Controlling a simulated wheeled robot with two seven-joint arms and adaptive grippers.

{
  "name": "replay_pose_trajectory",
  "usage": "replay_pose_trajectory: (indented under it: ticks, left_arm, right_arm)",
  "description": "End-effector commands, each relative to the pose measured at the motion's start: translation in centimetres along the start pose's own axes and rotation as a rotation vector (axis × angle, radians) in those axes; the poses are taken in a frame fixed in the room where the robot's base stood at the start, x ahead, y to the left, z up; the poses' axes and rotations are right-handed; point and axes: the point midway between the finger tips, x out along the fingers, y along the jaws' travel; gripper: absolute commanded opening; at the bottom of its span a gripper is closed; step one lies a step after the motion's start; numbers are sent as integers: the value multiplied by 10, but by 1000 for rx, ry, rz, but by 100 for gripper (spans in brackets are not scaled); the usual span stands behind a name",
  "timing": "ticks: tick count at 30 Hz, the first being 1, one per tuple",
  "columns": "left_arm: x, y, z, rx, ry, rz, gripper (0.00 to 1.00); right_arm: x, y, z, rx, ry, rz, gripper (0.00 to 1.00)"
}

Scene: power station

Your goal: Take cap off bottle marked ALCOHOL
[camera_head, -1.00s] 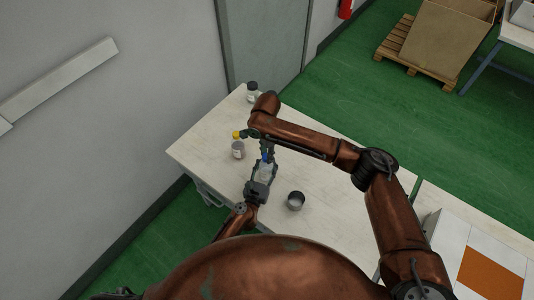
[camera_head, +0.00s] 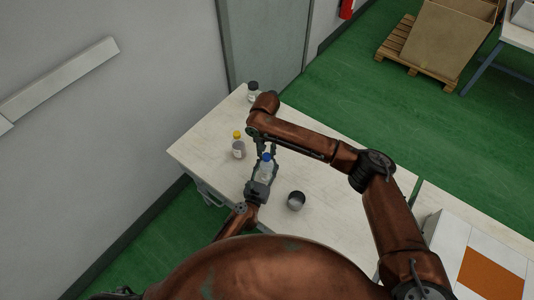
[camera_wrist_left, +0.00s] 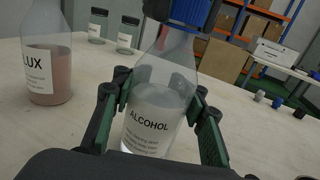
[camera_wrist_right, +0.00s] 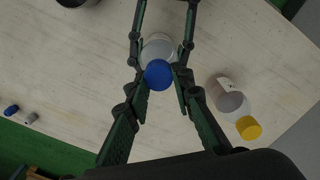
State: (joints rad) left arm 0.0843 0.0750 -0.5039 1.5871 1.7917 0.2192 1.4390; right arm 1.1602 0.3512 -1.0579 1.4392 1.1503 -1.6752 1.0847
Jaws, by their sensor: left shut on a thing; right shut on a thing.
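The clear bottle marked ALCOHOL (camera_wrist_left: 150,125) stands upright over the table, with a blue cap (camera_wrist_right: 158,75) at its top. The bottle also shows in the head view (camera_head: 265,172). My left gripper (camera_wrist_left: 162,90) is shut on the bottle body, one finger on each side, below the neck. My right gripper (camera_wrist_right: 160,76) comes from above and is shut on the blue cap, with its fingers on both sides. The cap sits at the bottle's mouth. The right fingers hide part of the neck in the left wrist view, so I cannot tell how loose the cap is.
A yellow-capped bottle (camera_head: 238,149) with a pinkish content stands close beside, marked LUX in the left wrist view (camera_wrist_left: 48,75). A dark-capped bottle (camera_head: 252,92) stands at the far corner. A metal cup (camera_head: 296,201) stands to the right.

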Motion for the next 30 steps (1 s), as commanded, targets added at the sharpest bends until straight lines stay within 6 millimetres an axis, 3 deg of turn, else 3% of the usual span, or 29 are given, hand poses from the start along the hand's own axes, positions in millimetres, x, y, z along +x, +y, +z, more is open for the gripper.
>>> replay_pose_trajectory:
  ticks: [1,30]
  left_arm:
    - [-1,-12,2,1,-4,-21,0]
    - [0,-12,2,2,-3,-22,0]
  right_arm:
    - [-4,-4,-4,-95,16,-9,0]
    - [-5,-10,11,-2083,13,-2,0]
